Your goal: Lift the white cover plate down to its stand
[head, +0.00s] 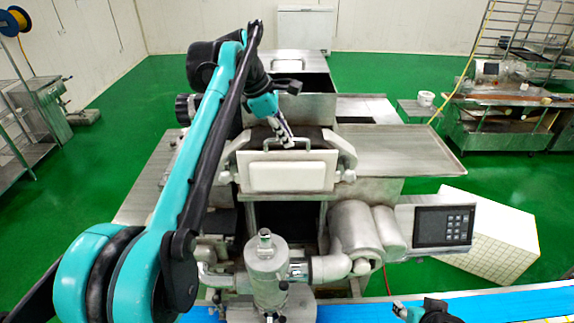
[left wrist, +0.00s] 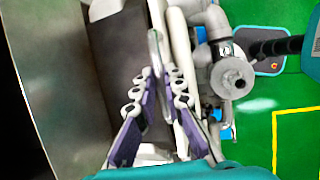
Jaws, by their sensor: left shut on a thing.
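The white cover plate (head: 290,172) is upright on the front of the machine's hopper, below a dark opening. My left gripper (head: 287,141) reaches down from above to the handle at the plate's top edge. In the left wrist view my left gripper (left wrist: 160,80) has its purple-padded fingers close on both sides of the thin handle (left wrist: 155,48), shut on it. The plate's pale edge (left wrist: 178,40) shows just beside the fingers. I cannot tell any gap between plate and machine. I cannot make out the stand.
A metal cylinder with pipes (head: 265,265) stands in front of the plate. A control panel (head: 444,226) is at the right front, with a metal tray (head: 400,152) behind it. A blue conveyor belt (head: 510,305) runs along the near edge. Green floor lies open on the left.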

